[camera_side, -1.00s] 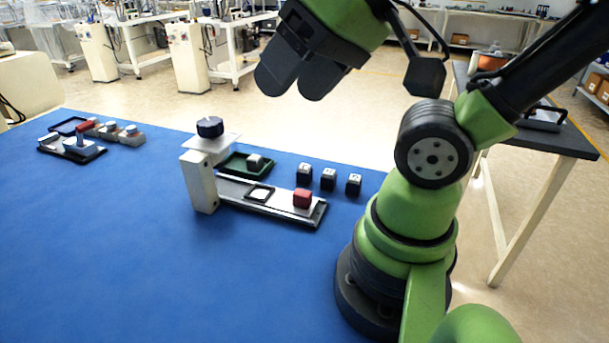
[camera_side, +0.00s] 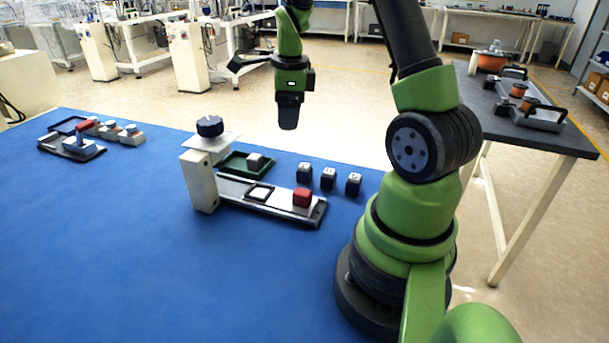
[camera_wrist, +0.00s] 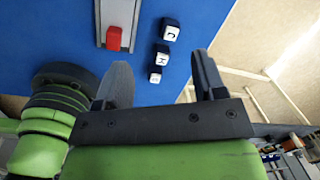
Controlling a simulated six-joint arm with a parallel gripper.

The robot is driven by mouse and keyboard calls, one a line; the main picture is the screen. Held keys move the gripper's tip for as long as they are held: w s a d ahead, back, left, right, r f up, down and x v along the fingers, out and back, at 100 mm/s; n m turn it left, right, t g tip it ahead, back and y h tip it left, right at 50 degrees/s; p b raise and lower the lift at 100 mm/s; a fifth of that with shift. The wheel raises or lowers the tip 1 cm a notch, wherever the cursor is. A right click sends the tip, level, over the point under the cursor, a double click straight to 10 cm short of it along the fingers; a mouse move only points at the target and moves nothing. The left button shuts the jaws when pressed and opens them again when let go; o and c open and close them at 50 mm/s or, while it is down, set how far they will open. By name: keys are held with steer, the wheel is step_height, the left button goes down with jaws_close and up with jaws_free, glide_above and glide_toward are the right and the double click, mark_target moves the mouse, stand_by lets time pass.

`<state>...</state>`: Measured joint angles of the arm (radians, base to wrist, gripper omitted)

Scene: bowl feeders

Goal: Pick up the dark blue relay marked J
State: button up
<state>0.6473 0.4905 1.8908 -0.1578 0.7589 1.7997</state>
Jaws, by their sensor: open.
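Three dark relays with white lettered tops stand in a row on the blue table. In the side view they are the left relay (camera_side: 304,173), the middle relay (camera_side: 328,179) and the right relay (camera_side: 353,185). In the wrist view they show as the top relay (camera_wrist: 170,29), the middle one (camera_wrist: 162,53) and the bottom one (camera_wrist: 155,75). The letters are small and turned, so I cannot tell surely which is J. My gripper (camera_side: 288,126) hangs high above the row, pointing down. In the wrist view my gripper (camera_wrist: 160,68) is open and empty, its fingers wide apart.
A grey rail (camera_side: 275,203) with a red block (camera_side: 302,197) lies just in front of the relays. A green tray (camera_side: 235,164) and a white post with a dark knob (camera_side: 209,126) stand to the left. The table's front left is clear.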

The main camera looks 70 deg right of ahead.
mark_target(305, 165)
steer(key=d+f+m, duration=0.1)
steer(key=f, duration=0.1)
steer(key=s+d+f+m, duration=0.1)
steer(key=f+m, duration=0.1)
steer(key=s+d+f+m+g, duration=0.1)
steer(key=d+f+m, duration=0.1)
steer(key=shift+y, duration=0.3)
step_height(305, 165, down, 5)
steer(key=shift+d+r, duration=0.15)
steer(key=shift+r, duration=0.05)
steer(key=f, duration=0.5)
steer(key=shift+a+f, duration=0.2)
steer(key=shift+f, duration=0.15)
steer(key=shift+c, duration=0.2)
steer(key=c, duration=1)
